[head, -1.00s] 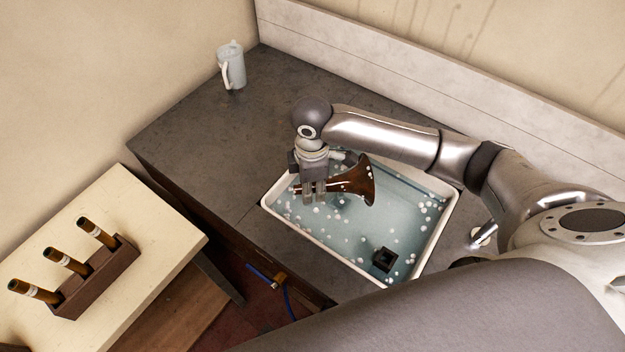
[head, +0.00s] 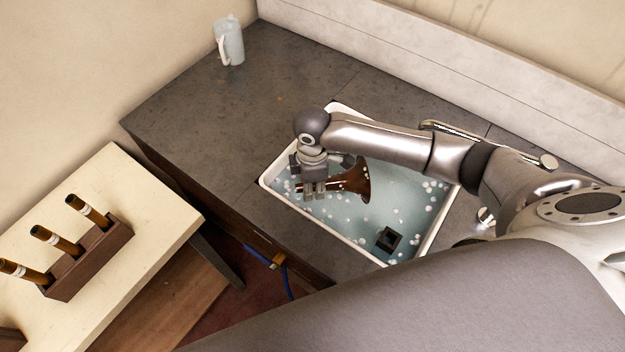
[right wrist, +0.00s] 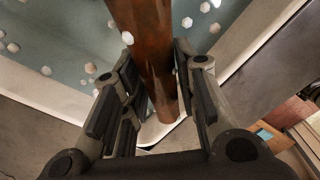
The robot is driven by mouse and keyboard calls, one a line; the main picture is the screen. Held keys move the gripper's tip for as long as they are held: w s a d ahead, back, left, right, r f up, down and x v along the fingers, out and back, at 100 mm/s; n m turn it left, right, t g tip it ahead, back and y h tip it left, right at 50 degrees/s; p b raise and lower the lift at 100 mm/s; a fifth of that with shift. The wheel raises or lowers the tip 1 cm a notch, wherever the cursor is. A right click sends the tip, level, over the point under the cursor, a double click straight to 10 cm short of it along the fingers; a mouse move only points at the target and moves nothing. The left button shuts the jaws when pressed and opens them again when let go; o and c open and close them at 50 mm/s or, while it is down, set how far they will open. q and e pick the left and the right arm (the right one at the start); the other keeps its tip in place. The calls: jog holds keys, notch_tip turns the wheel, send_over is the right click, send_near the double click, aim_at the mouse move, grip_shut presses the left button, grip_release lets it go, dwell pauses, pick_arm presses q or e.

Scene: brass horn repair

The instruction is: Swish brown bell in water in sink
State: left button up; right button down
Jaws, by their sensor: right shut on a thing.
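The brown bell (head: 354,181) is a flared horn piece with its wide end to the right, low over the water in the sink (head: 410,200). I cannot tell how deep it dips. My right gripper (head: 314,190) is shut on the bell's narrow part, at the left end of the sink. In the right wrist view the brown tube (right wrist: 150,45) runs between the two fingers of the gripper (right wrist: 158,100). The water is bluish with white bubbles. My left gripper is not in view.
A small black square object (head: 389,239) is in the sink near its front end. A white pitcher (head: 230,42) stands at the counter's back left. A wooden rack (head: 88,258) with brown tubes is on the cream table (head: 150,205). The counter left of the sink is clear.

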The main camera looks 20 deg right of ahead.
notch_tip(320, 180, down, 9)
jog(key=b, duration=0.4)
dwell(0.4)
dwell(0.4)
jog(key=shift+s+d+f+p, duration=0.1)
jog(key=shift+s+d+p, duration=0.3)
jog(key=shift+s+p, duration=0.2)
jog(key=shift+s+d+p, duration=0.4)
jog(key=shift+s+p, duration=0.05)
jog(key=shift+s, duration=0.25)
jog(key=shift+w+a, duration=0.1)
jog(key=shift+w, duration=0.05)
jog(key=shift+w+a+b, duration=0.25)
jog(key=shift+w+a, duration=0.1)
jog(key=shift+w, duration=0.25)
jog(key=shift+w+a+b, duration=0.2)
jog(key=shift+w+a, duration=0.15)
jog(key=shift+w, duration=0.25)
jog(key=shift+s, duration=0.1)
